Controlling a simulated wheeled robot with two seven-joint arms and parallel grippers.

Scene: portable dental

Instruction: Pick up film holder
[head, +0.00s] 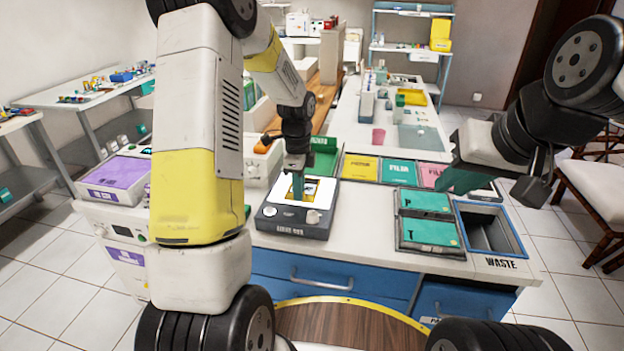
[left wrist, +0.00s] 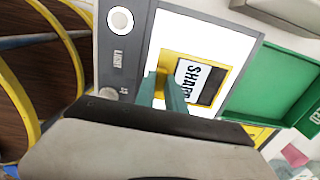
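The film holder (left wrist: 221,75) is a yellow frame with a white label reading SHARP and a dark window. It lies on the lit white panel of the light box (left wrist: 118,70); in the head view the holder (head: 309,190) is partly covered by my left gripper (head: 298,188). In the left wrist view the teal fingertips of my left gripper (left wrist: 161,84) are close together on either side of a yellow part at the holder's edge. Whether they press on it I cannot tell. My right gripper (head: 458,181) hangs above the right side of the counter, apart from the film holder; its finger gap is hidden.
Behind the light box is a green tray (head: 326,160). To the right are coloured labelled trays (head: 399,172), dark trays with green pads marked P and T (head: 428,232), and a blue-rimmed waste bin (head: 490,228). The white counter (head: 363,225) is clear right of the light box.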

